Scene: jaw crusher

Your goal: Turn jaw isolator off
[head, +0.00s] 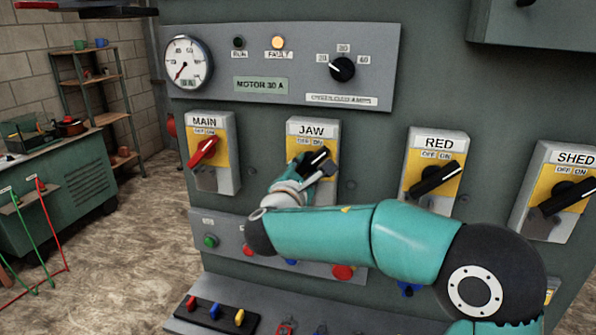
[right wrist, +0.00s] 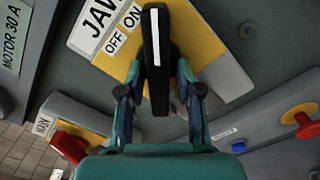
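The jaw isolator (head: 299,135) is a grey box with a yellow plate marked OFF and ON, under the JAW label. Its black handle (head: 318,157) slants up to the right, toward ON. In the right wrist view the handle (right wrist: 157,60), with a white stripe, stands between the two fingers. My right gripper (head: 312,172) is at this handle, with one finger on each side (right wrist: 160,85). The fingers look spread, with narrow gaps beside the handle; contact is hard to tell. My right arm hides the lower front. My left gripper is not in view.
The MAIN isolator (head: 211,178) with a red handle is to the left. A gauge panel (head: 270,50) is above. A button panel (head: 226,225) lies below, partly behind my right arm.

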